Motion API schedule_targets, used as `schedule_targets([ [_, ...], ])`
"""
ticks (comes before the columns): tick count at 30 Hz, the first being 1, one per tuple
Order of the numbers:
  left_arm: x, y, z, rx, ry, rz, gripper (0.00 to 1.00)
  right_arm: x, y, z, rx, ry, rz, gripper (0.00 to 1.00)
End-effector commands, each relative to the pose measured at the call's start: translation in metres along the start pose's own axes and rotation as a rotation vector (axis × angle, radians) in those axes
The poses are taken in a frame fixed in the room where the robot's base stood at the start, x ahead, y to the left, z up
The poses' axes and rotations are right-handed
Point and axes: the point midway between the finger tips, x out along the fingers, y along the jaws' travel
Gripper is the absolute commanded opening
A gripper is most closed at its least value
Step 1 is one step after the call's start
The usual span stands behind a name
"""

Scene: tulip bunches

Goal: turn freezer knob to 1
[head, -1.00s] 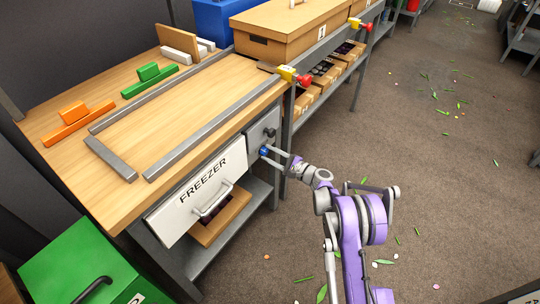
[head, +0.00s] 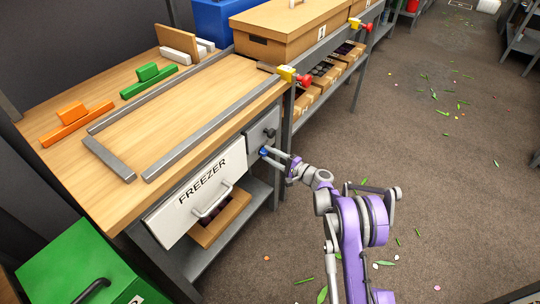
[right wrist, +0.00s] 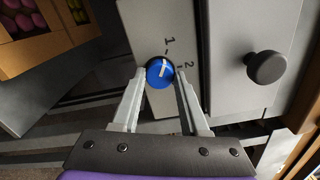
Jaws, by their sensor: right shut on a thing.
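The blue freezer knob (right wrist: 159,72) sits on a grey panel (right wrist: 146,22) marked 1 and 2. A white pointer line shows on its face, pointing roughly up toward the side with the numerals. My right gripper (right wrist: 160,74) is shut on the knob, one finger on each side. In the head view the knob (head: 263,151) is small and partly hidden by my right gripper (head: 268,155), right of the white FREEZER front (head: 203,187). My left gripper is not in view.
A dark round knob (right wrist: 266,67) stands out beside the panel. An open cardboard box (head: 222,222) lies below the freezer handle (head: 212,200). The wooden bench top (head: 190,100) with metal rails is above. Open floor (head: 450,190) lies to the right.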

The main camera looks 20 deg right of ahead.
Motion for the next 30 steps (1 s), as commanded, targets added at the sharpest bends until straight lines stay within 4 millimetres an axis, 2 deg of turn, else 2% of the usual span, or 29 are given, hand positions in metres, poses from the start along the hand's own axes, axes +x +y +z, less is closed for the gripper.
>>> schedule_targets([
  [5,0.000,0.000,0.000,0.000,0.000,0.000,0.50,0.000,0.000,0.000,-0.002,0.000,0.001,0.00],
  [6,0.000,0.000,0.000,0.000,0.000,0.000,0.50,0.000,0.000,0.000,-0.002,0.000,0.001,0.46],
  [11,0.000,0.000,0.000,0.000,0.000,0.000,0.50,0.000,0.000,0.000,-0.001,0.000,0.001,0.74],
  [22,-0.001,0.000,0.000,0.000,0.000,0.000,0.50,-0.006,0.000,-0.001,0.000,0.001,0.000,0.74],
  [26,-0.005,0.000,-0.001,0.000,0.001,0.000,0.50,-0.025,-0.001,-0.001,0.000,0.004,0.000,0.74],
  [30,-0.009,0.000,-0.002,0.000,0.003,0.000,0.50,-0.054,-0.002,-0.001,-0.001,0.003,0.000,0.74],
])
